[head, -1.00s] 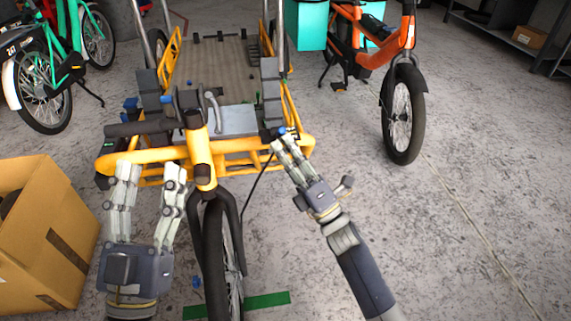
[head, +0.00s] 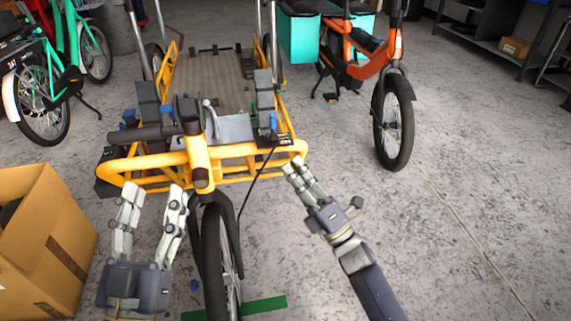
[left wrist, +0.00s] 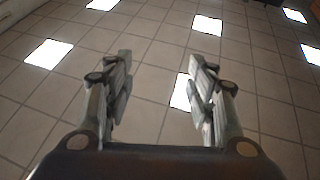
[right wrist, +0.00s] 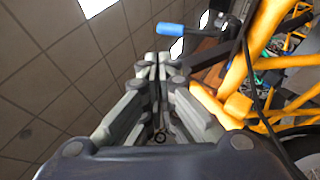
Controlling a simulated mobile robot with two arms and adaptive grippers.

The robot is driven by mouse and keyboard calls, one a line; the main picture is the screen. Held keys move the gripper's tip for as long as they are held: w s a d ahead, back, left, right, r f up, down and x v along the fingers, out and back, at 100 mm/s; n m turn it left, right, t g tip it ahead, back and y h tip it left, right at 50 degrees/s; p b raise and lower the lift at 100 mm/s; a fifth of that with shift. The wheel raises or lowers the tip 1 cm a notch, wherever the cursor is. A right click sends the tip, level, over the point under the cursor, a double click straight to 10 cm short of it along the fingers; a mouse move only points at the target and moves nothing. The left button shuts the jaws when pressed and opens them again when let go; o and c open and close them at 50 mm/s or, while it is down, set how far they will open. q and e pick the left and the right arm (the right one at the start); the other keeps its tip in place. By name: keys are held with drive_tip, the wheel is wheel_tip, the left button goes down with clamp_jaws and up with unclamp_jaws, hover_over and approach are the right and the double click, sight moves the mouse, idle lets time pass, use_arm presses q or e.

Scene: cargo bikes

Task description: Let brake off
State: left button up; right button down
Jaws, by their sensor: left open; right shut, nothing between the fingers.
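The yellow cargo bike (head: 275,149) stands in front of me. A blue-tipped lever (head: 273,121) points up at the right end of its front frame, by a small black box (head: 274,139). In the right wrist view, the blue tip (right wrist: 170,29) is beyond my fingers on a dark arm. My right gripper (head: 291,166) is shut and empty, below and right of the lever, apart from it. My left gripper (head: 154,190) is open and empty, below the frame and left of the front wheel (head: 216,265). Whether the lever is the brake is not marked.
A cardboard box (head: 40,240) stands at the left. A green bike (head: 65,75) is behind it. An orange bike (head: 385,90) with teal bags stands at the right. A green floor strip (head: 262,305) lies by the front wheel. Floor at the right is clear.

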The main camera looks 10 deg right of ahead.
use_arm(q)
drive_tip(key=f+g, duration=0.1)
drive_tip(key=w+f+g, duration=0.1)
drive_tip(key=f, duration=0.1)
drive_tip(key=w+f+y, duration=0.1)
drive_tip(key=shift+a+f+g+p, duration=0.1)
drive_tip(key=shift+f+g+p, duration=0.3)
use_arm(e)
drive_tip(key=r+v, duration=0.1)
drive_tip(key=v, duration=0.6)
drive_tip(key=shift+s+d, duration=0.2)
drive_tip(key=shift+s, duration=0.3)
use_arm(q)
drive_tip(key=shift+f, duration=0.1)
